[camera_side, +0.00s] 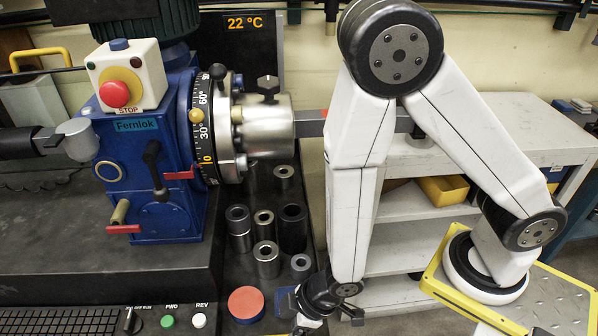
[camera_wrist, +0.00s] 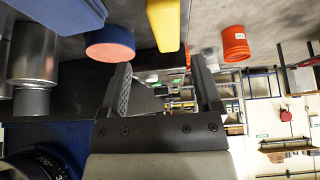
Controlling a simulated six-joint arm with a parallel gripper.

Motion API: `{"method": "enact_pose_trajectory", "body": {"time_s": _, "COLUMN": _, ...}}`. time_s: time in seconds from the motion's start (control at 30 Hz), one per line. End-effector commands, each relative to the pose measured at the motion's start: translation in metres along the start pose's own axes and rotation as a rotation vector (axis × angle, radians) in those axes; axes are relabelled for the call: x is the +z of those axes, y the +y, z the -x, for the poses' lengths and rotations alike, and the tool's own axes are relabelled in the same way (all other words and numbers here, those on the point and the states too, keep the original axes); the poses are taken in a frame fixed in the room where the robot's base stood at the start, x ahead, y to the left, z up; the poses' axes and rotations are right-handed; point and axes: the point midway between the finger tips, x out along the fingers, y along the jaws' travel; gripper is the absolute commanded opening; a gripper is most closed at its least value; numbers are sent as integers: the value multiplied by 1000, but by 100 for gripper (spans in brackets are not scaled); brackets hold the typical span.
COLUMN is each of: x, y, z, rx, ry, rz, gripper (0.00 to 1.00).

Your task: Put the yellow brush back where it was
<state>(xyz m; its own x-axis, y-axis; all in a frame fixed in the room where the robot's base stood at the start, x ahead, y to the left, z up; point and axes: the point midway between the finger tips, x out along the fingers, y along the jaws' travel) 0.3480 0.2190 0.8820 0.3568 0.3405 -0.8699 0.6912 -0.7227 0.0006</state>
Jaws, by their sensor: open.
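A yellow bar-shaped thing, which looks like the yellow brush (camera_wrist: 163,24), shows at the top of the wrist view and is cut off by the frame edge. Its near end lies beyond my fingertips, roughly in line with the gap between them. My gripper (camera_wrist: 160,76) is open, with nothing between its fingers. In the side view my wrist is at the bottom edge, and the fingers are cut off or hard to make out. I cannot make out the brush in the side view.
An orange-faced round piece (camera_side: 246,305) stands near my wrist; it also shows in the wrist view (camera_wrist: 110,44). Several metal sockets (camera_side: 267,260) stand behind it. The blue torque machine (camera_side: 160,200) is at left. A grey shelf cart (camera_side: 480,130) stands behind my arm.

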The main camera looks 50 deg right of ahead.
Motion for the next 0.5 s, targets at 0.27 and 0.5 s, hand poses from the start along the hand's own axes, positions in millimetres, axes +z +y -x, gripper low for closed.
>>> {"method": "enact_pose_trajectory", "body": {"time_s": 0.27, "x": -15, "y": 54, "z": 30, "rx": 81, "ry": -50, "rz": -147, "gripper": 82}}
{"method": "enact_pose_trajectory", "body": {"time_s": 0.5, "x": -14, "y": 118, "z": 82, "rx": 172, "ry": -130, "rz": -349, "gripper": 82}}
